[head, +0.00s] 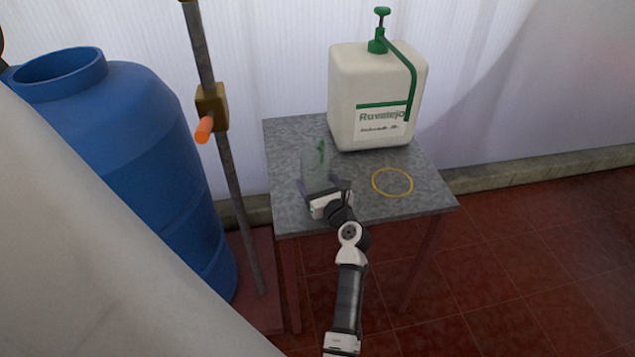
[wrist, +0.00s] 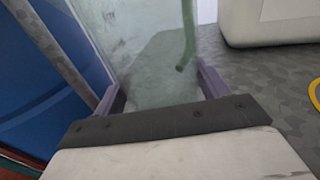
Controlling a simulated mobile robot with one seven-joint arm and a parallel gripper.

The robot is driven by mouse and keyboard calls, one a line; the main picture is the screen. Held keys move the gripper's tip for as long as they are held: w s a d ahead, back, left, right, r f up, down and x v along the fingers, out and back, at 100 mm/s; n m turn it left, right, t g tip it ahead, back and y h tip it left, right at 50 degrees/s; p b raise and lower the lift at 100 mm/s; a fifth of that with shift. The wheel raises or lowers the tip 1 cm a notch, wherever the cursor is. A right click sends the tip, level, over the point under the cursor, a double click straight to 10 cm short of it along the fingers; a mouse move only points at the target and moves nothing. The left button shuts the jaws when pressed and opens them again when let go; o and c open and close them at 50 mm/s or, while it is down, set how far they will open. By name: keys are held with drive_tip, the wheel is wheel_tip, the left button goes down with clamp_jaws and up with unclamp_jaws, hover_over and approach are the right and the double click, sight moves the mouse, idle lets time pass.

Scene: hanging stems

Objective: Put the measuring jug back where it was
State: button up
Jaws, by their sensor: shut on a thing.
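The measuring jug (head: 317,168) is a clear, faintly green vessel with a green handle, at the left part of the small grey table. My gripper (head: 318,192) is shut on it, with one finger on each side. In the wrist view the jug (wrist: 150,50) fills the space between the purple fingers of my gripper (wrist: 160,90), and its green handle shows on the far side. It looks upright. Whether its base touches the table I cannot tell. A yellow ring (head: 392,182) is marked on the table to the right of the jug, with nothing on it.
A white canister (head: 370,95) with a green pump and hose stands at the back of the grey table (head: 290,215). A blue barrel (head: 130,150) and a metal post (head: 230,175) with an orange-handled clamp (head: 205,130) stand to the left. The table's front right is clear.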

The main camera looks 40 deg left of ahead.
drive_tip(key=shift+f+b, duration=0.4)
drive_tip(key=shift+f, duration=0.35)
